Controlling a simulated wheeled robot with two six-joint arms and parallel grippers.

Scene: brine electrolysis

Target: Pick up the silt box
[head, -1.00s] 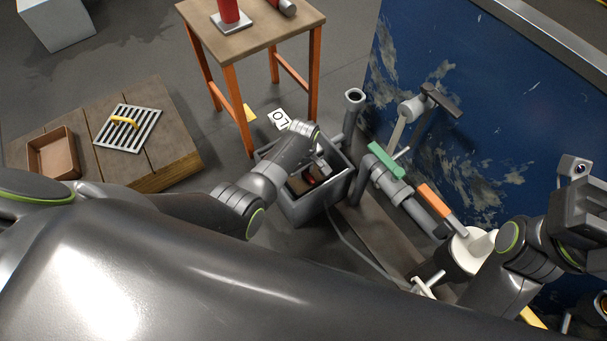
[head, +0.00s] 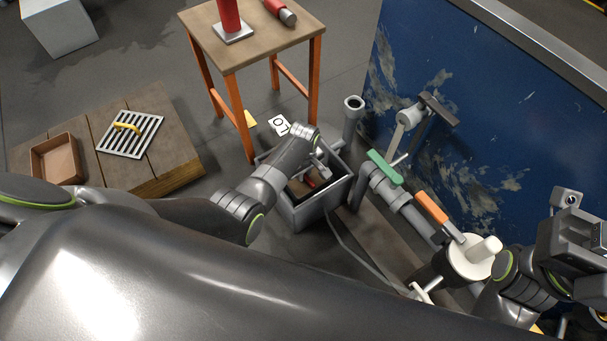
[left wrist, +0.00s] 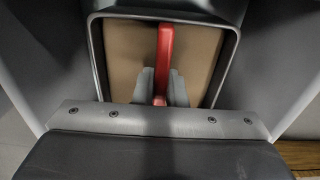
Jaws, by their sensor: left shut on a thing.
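The silt box shows in the left wrist view as a grey-rimmed box (left wrist: 232,50) with a flat brown surface inside and a red bar handle (left wrist: 165,45) across it. In the head view it sits down in a grey open-topped tank (head: 309,213), mostly hidden by my left arm; a bit of the red handle (head: 308,181) shows. My left gripper (left wrist: 161,88) reaches down into the box, its two fingers on either side of the red handle, shut on it. My right gripper (head: 598,238) is at the right edge, partly cut off, away from the box.
Pipes with a green lever (head: 384,167) and an orange lever (head: 432,206) run close right of the tank, before a blue wall (head: 470,110). An orange-legged table (head: 255,55) stands behind. A wooden platform (head: 175,165) at left holds a grate (head: 143,138) and a brown tray (head: 58,158).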

